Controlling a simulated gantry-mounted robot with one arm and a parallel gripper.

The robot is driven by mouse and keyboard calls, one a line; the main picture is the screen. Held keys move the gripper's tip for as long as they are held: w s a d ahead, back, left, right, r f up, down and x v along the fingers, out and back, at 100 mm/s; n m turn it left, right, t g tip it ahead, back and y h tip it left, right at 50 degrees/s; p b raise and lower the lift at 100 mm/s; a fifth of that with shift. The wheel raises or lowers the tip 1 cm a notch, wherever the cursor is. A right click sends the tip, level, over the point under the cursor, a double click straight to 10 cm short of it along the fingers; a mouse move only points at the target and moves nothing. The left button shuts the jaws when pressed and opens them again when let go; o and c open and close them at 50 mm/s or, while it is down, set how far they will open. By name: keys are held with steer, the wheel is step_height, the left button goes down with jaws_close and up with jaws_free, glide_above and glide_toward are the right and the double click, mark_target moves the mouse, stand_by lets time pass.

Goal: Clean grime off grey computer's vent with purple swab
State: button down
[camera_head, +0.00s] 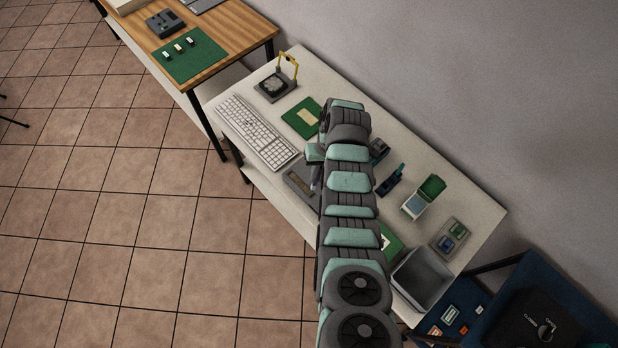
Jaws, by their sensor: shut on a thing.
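My gripper (315,173) shows only in part at the left side of my arm, pointing down over the white table. It is shut on a thin, pale purplish thing, seemingly the purple swab (314,187), of which only a small piece shows. A flat grey device (299,184), probably the grey computer, lies under and beside the gripper at the table's front edge. My arm hides its right part. The vent and any grime are too small or too covered to make out, and I cannot tell whether the swab touches the device.
A white keyboard (256,132), a green board (302,118) and a grey device with a yellow arm (275,86) lie to the left. A dark holder (390,181), a green-topped box (415,205), a small tray (450,239) and a grey bin (422,278) stand to the right.

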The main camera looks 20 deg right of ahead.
steer(key=shift+f, duration=0.1)
steer(key=shift+d+b+x, duration=0.2)
steer(key=shift+b+x, duration=0.35)
steer(key=shift+x, duration=0.35)
steer(key=shift+d+b+x, duration=0.2)
steer(key=shift+b+x, duration=0.35)
steer(key=shift+x, duration=0.3)
steer(key=shift+d+b+x, duration=0.2)
steer(key=shift+b+x, duration=0.35)
steer(key=shift+x, duration=0.35)
steer(key=shift+w+f+b, duration=0.1)
steer(key=shift+f+b, duration=0.4)
steer(key=shift+f, duration=0.3)
steer(key=shift+w, duration=0.15)
steer(key=shift+w+a+f+b, duration=0.1)
steer(key=shift+w+a+b, duration=0.1)
steer(key=shift+w+b, duration=0.3)
steer(key=shift+w+a, duration=0.1)
steer(key=shift+b, duration=0.3)
steer(key=shift+w+a+b, duration=0.2)
steer(key=shift+w+b, duration=0.4)
steer(key=shift+b, duration=0.2)
steer(key=shift+w, duration=0.15)
